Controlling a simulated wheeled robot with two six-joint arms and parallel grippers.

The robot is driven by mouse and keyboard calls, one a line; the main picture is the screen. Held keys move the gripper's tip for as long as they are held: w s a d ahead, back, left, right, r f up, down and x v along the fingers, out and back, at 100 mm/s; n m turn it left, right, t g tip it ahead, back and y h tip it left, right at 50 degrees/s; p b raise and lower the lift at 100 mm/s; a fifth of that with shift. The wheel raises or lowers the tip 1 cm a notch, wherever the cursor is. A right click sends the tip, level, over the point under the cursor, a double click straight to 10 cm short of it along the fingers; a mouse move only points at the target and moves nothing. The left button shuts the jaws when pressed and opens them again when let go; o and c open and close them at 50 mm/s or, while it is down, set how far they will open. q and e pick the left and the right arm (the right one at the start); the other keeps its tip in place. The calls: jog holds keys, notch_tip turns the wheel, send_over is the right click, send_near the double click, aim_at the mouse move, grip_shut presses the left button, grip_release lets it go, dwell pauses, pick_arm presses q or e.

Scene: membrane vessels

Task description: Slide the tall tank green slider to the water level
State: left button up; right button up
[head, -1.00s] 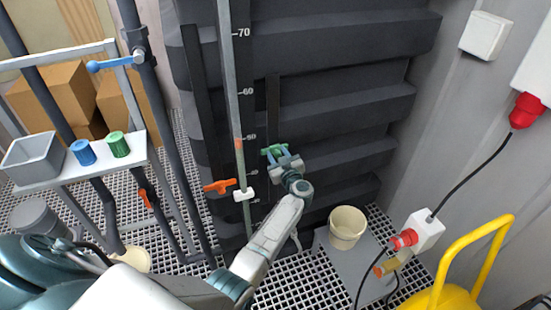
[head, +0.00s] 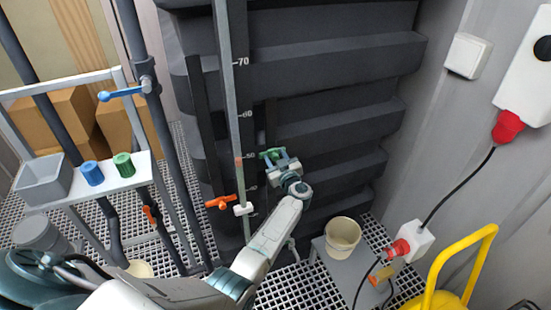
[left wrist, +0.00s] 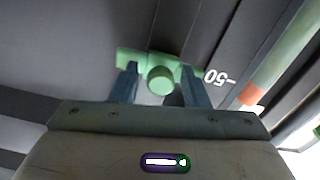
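The green slider (head: 268,154) is on the front of the tall dark tank (head: 330,50), beside the scale and about level with the 50 mark. In the left wrist view, its round knob (left wrist: 160,77) sits between the two blue-grey fingers of my left gripper (left wrist: 160,85), and its green bar shows behind them. The fingers stand close on both sides of the knob; contact is hard to see. The clear level tube (head: 232,110) shows an orange-red section (head: 239,164) whose top is near the 50 mark; it also shows in the left wrist view (left wrist: 275,75). My right gripper is not in view.
An orange valve handle (head: 220,203) and a white fitting (head: 243,208) are low on the tube. A cream bucket (head: 342,238) stands at right on a grey plate. A shelf (head: 130,178) with blue and green cylinders is at left. A yellow rail (head: 462,262) is at lower right.

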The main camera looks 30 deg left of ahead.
pick_arm(q)
jog(key=shift+s+d+f, duration=0.15)
jog(key=shift+s+d, duration=0.1)
jog(key=shift+d, duration=0.15)
jog(key=b+v, duration=0.2)
jog(key=v, duration=0.7)
jog(key=shift+s+d, duration=0.25)
jog(key=shift+s, duration=0.1)
